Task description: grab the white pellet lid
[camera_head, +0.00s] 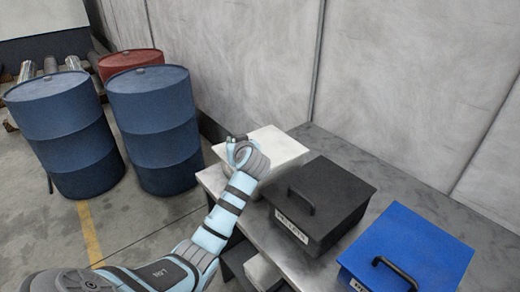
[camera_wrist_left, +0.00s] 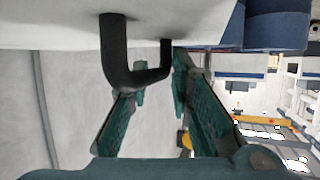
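The white lid (camera_head: 280,144) tops a box at the far end of the grey table, beyond the black and blue ones. My left gripper (camera_head: 238,146) is at its left part, and my wrist hides much of the box. In the left wrist view the white lid (camera_wrist_left: 60,28) spans the top, with its black handle (camera_wrist_left: 117,62) projecting toward the gripper. The left gripper (camera_wrist_left: 160,80) has its teal fingers apart, tips close to the handle. I cannot tell whether they touch it. The right gripper is in neither view.
A black-lidded box (camera_head: 335,193) with a pellets label and a blue-lidded box (camera_head: 415,245) stand nearer on the grey table (camera_head: 345,152). Two blue barrels (camera_head: 152,120) and a red barrel (camera_head: 128,60) stand left on the floor. A pale wall (camera_head: 410,80) rises behind.

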